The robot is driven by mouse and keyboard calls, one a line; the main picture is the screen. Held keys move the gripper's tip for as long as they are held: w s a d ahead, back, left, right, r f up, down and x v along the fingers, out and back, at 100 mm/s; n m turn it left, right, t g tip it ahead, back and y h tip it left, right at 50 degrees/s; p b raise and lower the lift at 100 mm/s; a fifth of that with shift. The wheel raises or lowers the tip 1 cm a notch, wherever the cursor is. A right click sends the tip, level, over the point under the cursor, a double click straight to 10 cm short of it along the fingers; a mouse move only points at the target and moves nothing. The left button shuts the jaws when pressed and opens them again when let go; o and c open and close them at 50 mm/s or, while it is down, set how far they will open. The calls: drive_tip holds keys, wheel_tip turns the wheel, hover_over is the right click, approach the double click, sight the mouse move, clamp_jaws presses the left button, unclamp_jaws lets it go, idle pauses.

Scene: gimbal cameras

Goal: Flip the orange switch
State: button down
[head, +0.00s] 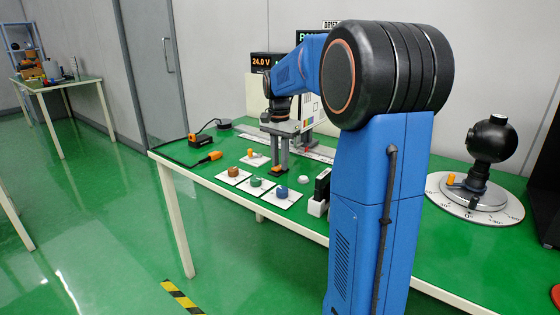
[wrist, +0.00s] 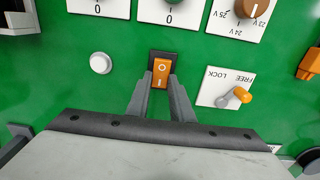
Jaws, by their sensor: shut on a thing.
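The orange switch (wrist: 161,72) is a rocker in a black frame on the green bench top, with a white circle mark on it. My gripper (wrist: 160,87) has its two grey fingers around the switch, one on each side, in the wrist view. The jaws are shut on it, and the fingers hide its sides. In the head view my gripper (head: 279,167) points down at the bench, with a small bit of orange showing at the fingertips.
A white button (wrist: 100,63) is left of the switch. An orange lever on a FREE/LOCK plate (wrist: 226,87) is close on the right. White plates with orange (head: 234,171), green (head: 256,182) and blue (head: 282,191) knobs lie nearby. A black ball gimbal (head: 490,140) stands at right.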

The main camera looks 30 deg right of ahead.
drive_tip(key=shift+s+a+t+h, duration=0.15)
drive_tip(key=shift+a+t+h, duration=0.25)
drive_tip(key=shift+h, duration=1.3)
drive_tip(key=c, duration=1.6)
unclamp_jaws()
drive_tip(key=shift+a, duration=0.1)
drive_tip(key=shift+o, duration=0.2)
drive_tip(key=shift+r, duration=0.1)
drive_tip(key=v, duration=1.7)
drive_tip(key=shift+s, duration=0.4)
drive_tip(key=shift+r, duration=0.1)
